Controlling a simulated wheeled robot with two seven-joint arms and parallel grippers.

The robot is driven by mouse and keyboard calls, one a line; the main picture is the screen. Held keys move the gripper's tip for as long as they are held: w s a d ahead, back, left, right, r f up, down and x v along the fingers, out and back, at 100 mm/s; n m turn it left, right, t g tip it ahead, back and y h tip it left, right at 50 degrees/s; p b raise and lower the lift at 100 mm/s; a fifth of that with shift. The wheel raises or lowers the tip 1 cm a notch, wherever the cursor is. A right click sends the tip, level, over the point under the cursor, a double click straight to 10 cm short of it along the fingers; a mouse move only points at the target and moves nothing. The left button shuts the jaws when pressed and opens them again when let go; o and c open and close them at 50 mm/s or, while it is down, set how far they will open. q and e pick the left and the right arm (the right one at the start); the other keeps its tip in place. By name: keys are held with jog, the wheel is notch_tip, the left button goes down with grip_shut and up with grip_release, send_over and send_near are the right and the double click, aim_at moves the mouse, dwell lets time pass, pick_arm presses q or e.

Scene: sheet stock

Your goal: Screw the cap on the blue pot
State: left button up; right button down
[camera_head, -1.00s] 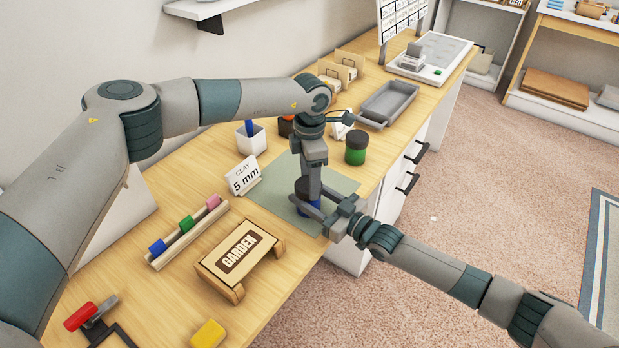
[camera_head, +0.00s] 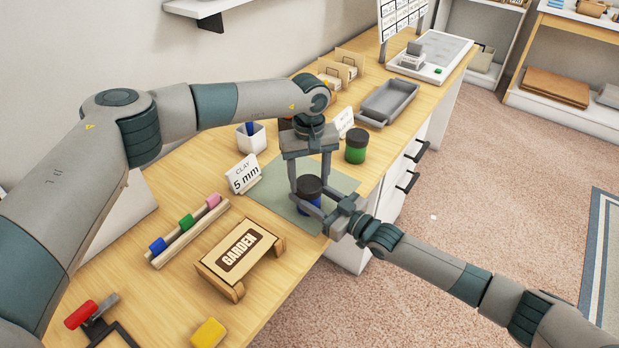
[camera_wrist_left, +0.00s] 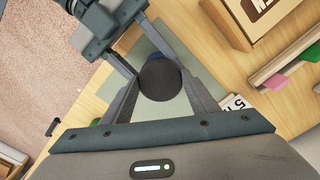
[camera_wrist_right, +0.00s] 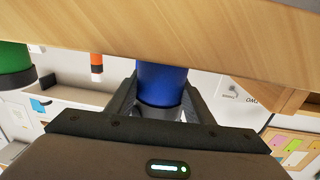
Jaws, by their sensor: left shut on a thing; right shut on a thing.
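The blue pot (camera_head: 314,203) stands upright on the grey-green mat (camera_head: 267,196), with a black cap (camera_head: 309,185) on its top. In the right wrist view the pot (camera_wrist_right: 162,82) is between the fingers of my right gripper (camera_wrist_right: 160,95), which is shut on its side. My left gripper (camera_head: 309,178) points down from above and is shut on the cap, which shows as a dark disc (camera_wrist_left: 160,80) between its fingers in the left wrist view. Whether the cap is fully seated cannot be told.
A green pot (camera_head: 355,149) with a dark lid stands beyond the mat. A grey tray (camera_head: 387,103) lies farther back. The counter edge is close on the right.

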pick_arm(q)
jog(key=m, duration=0.6)
jog(key=shift+a, duration=0.1)
jog(key=m, duration=0.5)
jog(key=shift+w+m, duration=0.1)
jog(key=shift+m, duration=0.2)
jog(key=o, duration=1)
jog(key=shift+r, duration=2.25)
jog(key=shift+c, duration=0.2)
